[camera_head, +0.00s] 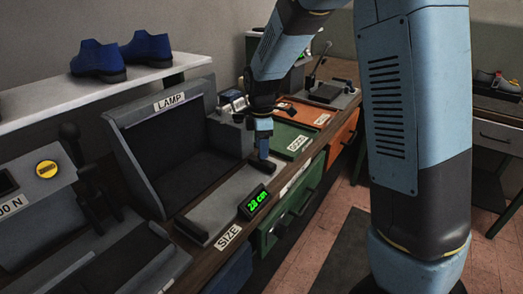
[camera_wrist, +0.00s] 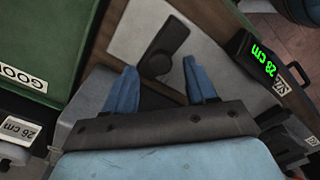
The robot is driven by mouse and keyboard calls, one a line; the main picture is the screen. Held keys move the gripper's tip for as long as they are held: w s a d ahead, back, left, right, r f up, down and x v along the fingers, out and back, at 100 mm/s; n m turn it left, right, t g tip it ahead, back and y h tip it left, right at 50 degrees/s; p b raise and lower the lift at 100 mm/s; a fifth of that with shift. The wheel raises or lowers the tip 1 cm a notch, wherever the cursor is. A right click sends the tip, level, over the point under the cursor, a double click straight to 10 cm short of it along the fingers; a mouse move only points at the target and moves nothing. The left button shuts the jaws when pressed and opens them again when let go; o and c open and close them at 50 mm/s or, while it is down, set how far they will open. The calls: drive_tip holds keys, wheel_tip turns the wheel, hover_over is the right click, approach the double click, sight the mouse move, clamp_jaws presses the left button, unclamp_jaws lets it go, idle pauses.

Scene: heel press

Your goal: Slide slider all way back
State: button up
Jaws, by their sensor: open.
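The size gauge is a light grey plate (camera_head: 222,203) on the bench, with a SIZE label at its near end. Its dark slider (camera_head: 263,165) is at the far end of the plate, just below my gripper (camera_head: 263,138). In the wrist view the slider (camera_wrist: 166,46) is a dark bar with a rounded end, just beyond and partly between the blue fingertips of my gripper (camera_wrist: 160,75). The fingers are apart and hold nothing. I cannot tell whether either finger touches the slider. The gauge's display (camera_head: 257,201) reads 28 cm in green.
A LAMP box (camera_head: 165,145) stands left of the gauge. A green GOOD tray (camera_head: 290,140) and an orange tray (camera_head: 319,112) lie beyond. A shelf (camera_head: 100,95) holds blue shoes (camera_head: 120,57). A lever press stands at the left.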

drive_tip(key=shift+f, duration=1)
drive_tip(key=shift+c, duration=0.4)
clamp_jaws()
